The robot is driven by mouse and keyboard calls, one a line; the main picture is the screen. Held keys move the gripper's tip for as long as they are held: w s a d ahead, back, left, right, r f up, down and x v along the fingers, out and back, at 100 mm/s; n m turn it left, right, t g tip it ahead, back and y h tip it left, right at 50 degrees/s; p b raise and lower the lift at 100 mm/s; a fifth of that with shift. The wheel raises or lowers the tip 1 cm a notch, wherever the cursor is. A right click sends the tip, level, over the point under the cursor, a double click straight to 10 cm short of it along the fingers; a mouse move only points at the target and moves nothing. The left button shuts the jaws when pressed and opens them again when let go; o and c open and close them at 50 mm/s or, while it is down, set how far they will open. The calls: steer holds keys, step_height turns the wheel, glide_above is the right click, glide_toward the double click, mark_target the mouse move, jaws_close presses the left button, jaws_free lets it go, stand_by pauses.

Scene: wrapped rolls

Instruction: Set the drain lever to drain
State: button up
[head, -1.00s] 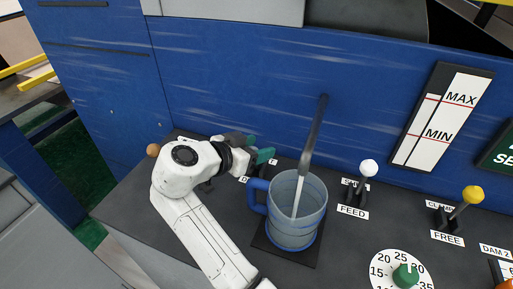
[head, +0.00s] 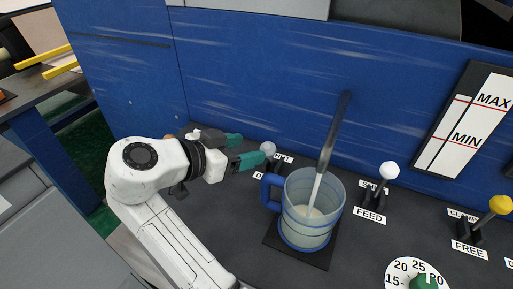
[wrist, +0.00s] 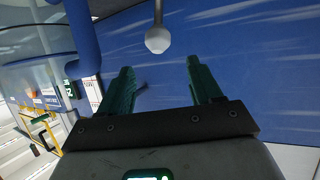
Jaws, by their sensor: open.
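The drain lever's pale grey ball knob (head: 268,147) shows in the head view, left of the mug. Its labels are partly covered by my gripper, with only a few letters showing. My gripper (head: 248,150) is open, its green fingers pointing right towards the knob. In the wrist view the knob (wrist: 158,40) on its thin stem lies just beyond the open fingertips (wrist: 160,67), roughly centred between them. Nothing is between the fingers.
Further right are a white-knobbed FEED lever (head: 389,171), a yellow-knobbed FREE lever (head: 500,205) and a numbered dial (head: 402,268). The blue wall is behind.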

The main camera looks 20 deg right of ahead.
mark_target(270, 156)
steer(key=shift+s+a+r, duration=0.2)
steer(key=shift+a, duration=0.25)
